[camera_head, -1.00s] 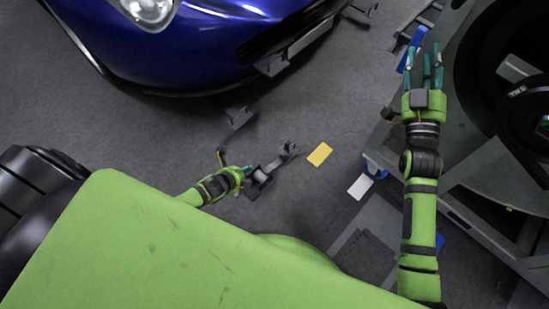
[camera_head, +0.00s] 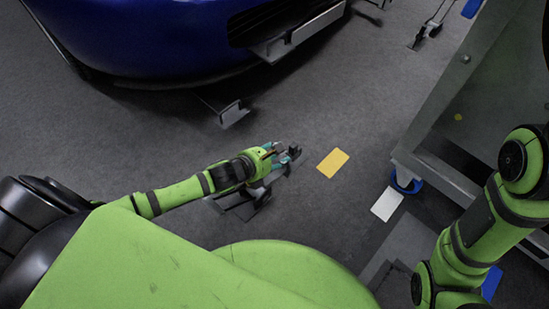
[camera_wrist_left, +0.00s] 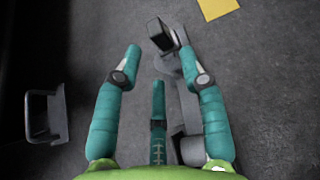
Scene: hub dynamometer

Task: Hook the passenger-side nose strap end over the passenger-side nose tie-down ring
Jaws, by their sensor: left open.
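My left gripper (camera_head: 282,157) is in the head view, left of the yellow card, above a grey metal fixture (camera_head: 240,207) on the floor. In the left wrist view the gripper (camera_wrist_left: 165,65) has its three teal fingers spread, with no object clearly held. A grey bar with a dark block (camera_wrist_left: 162,36) lies between and beyond the fingers; contact cannot be told. A grey angled bracket (camera_head: 233,114) lies below the blue car's nose (camera_head: 170,45); a similar bracket (camera_wrist_left: 45,116) shows at left in the wrist view. I cannot clearly identify the strap end or ring. My right gripper is out of view.
A yellow card (camera_head: 333,162) and a white card (camera_head: 387,203) lie on the floor. A grey cabinet (camera_head: 470,95) with a blue caster (camera_head: 405,182) stands at right. Another small fixture (camera_head: 425,35) stands at top right. Floor between car and cabinet is mostly clear.

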